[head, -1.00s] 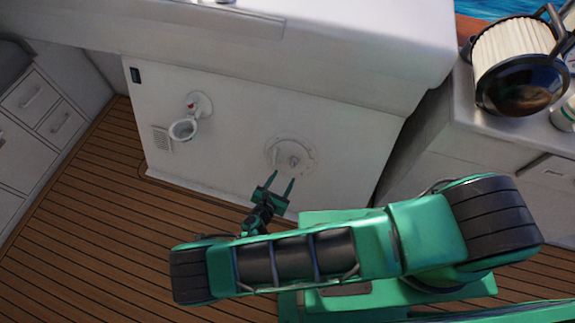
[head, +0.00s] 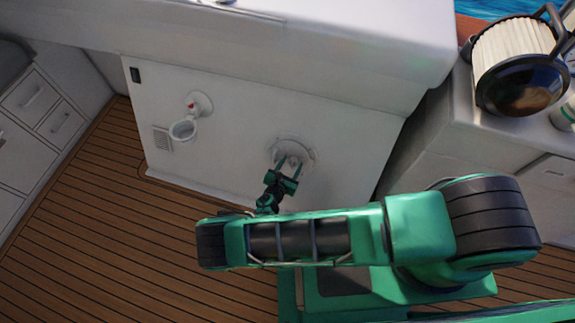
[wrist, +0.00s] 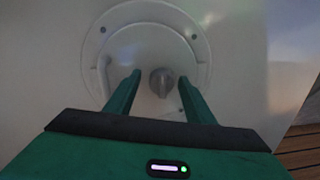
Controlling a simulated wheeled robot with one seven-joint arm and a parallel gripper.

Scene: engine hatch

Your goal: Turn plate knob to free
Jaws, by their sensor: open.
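The round white plate (wrist: 112,28) is set in the white wall panel, and it also shows in the head view (head: 304,144). A small grey knob (wrist: 163,80) sits on the plate. My gripper (wrist: 160,88) is open, with one green finger on each side of the knob in the wrist view. Gaps show between the fingers and the knob, and I cannot tell how far the tips reach along it. In the head view my gripper (head: 290,164) is in front of the plate and partly covers it and the knob.
A counter with a pleated filter (head: 512,48) is at the right. Open plank floor (head: 110,225) lies at the left.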

